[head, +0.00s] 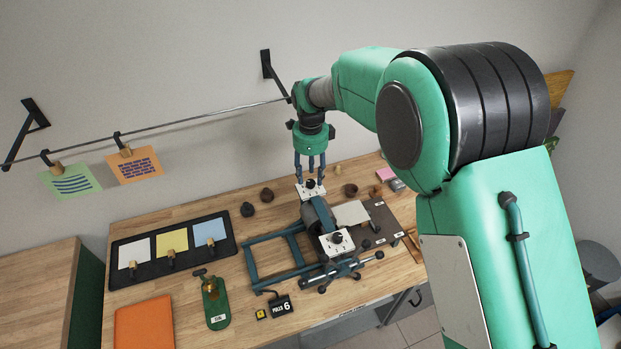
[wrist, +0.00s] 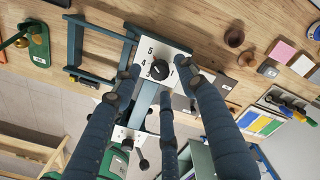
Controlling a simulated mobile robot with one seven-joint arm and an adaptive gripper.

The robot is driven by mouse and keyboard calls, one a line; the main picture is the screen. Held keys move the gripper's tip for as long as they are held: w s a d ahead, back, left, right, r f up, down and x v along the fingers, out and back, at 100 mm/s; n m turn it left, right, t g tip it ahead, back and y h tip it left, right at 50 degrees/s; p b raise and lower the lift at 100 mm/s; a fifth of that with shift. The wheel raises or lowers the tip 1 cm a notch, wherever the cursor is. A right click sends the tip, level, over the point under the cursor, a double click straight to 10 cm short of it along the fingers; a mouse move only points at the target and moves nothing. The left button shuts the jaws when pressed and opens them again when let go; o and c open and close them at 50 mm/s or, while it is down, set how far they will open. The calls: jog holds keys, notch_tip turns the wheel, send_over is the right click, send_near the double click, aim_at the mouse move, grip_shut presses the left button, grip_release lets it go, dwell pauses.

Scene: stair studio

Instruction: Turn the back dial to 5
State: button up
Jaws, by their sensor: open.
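The back dial (head: 312,184) is a black knob on a white plate at the far end of a dark teal press-like machine. In the wrist view the back dial (wrist: 159,69) sits on a plate marked with numbers; 5, 4 and 3 are readable on its left side. I cannot tell which number its pointer faces. My gripper (head: 310,172) points down right above this dial. Its fingers are open and spread around the knob in the wrist view (wrist: 158,82); contact cannot be told. A front dial (head: 336,238) sits on a similar plate nearer the front.
A black tray (head: 144,282) with coloured cards lies left of the machine. Small brown cups (head: 267,195) stand behind. A wire (head: 200,115) with clipped notes crosses the wall.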

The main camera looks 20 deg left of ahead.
aim_at(311, 181)
jog(key=shift+r, duration=2.5)
jog(key=shift+w+d+r, duration=0.1)
jog(key=shift+d+r, duration=0.15)
jog(key=shift+d, duration=0.1)
jog(key=s+d+r+n+t+b, duration=0.1)
jog(key=s+d+r+n+b, duration=0.1)
jog(key=d+r, duration=0.5)
jog(key=s+d+r+n+t+y+b, duration=0.1)
jog(key=s+d+r+n+b, duration=0.1)
jog(key=d, duration=1)
jog(key=s+d+r+n+b, duration=0.2)
jog(key=d+r, duration=0.3)
jog(key=d, duration=0.4)
jog(key=s+d+n+t+b, duration=0.2)
jog(key=s+d+n+b, duration=0.15)
jog(key=s+d, duration=0.8)
jog(key=s+d+f+n+t+h+b, duration=0.1)
jog(key=s+d+f+n, duration=0.3)
jog(key=s+d, duration=0.6)
jog(key=shift+s+d+f+n+t+b, duration=0.2)
jog(key=shift+s+f+n+t+b, duration=0.15)
jog(key=shift+s+f+b, duration=0.5)
